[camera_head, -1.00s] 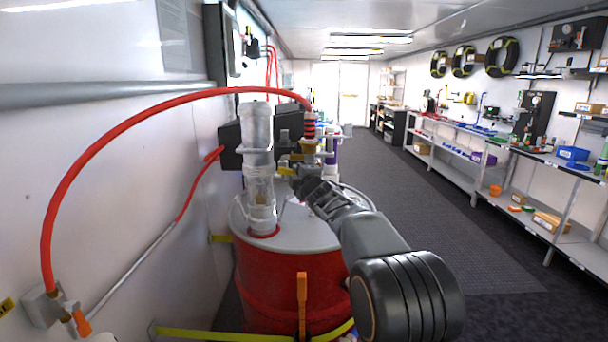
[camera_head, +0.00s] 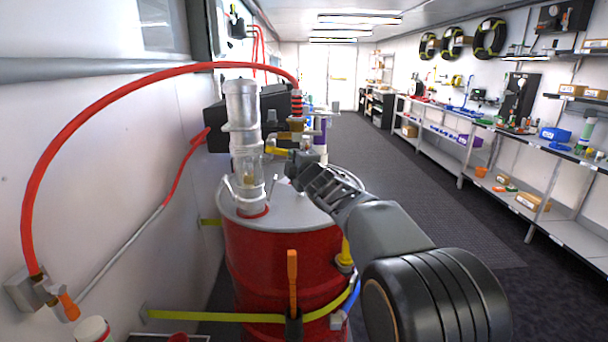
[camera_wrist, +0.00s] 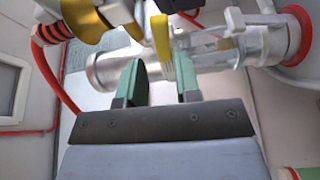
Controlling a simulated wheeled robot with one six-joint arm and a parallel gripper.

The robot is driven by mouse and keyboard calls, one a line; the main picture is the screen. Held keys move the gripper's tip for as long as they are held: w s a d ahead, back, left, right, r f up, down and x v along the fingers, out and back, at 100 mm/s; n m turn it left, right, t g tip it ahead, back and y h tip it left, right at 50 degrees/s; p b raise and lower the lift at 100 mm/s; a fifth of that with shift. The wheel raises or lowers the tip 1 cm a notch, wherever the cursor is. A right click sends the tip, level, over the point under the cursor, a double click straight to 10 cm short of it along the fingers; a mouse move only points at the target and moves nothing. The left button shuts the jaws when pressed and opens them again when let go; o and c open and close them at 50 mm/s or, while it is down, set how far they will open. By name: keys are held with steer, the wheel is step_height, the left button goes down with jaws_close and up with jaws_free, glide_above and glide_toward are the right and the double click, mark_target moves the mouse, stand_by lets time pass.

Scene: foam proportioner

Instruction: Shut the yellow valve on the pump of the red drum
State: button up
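The red drum (camera_head: 262,262) stands left of centre with a grey lid and a clear and metal pump (camera_head: 243,130) on top. The yellow valve handle (camera_head: 279,151) sticks out from the pump's fittings. My gripper (camera_head: 297,163) is beside the handle's right end, above the lid. In the wrist view my gripper (camera_wrist: 160,78) is open, with two green-padded fingers apart. The yellow handle (camera_wrist: 161,38) points down, its lower end showing in the gap between the fingertips. I cannot tell whether it touches either finger. The pump tube (camera_wrist: 205,55) lies behind.
A red hose (camera_head: 110,92) arches from the wall fitting to the pump, left of my arm. A yellow strap (camera_head: 200,315) crosses the drum's front. Shelves (camera_head: 500,150) line the right wall, and the dark floor aisle (camera_head: 400,190) between is clear.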

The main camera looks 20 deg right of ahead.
steer(key=s, duration=0.7)
steer(key=shift+s+d+f, duration=0.15)
steer(key=shift+d+f, duration=0.05)
steer(key=shift+d, duration=0.1)
steer(key=shift+c, duration=0.5)
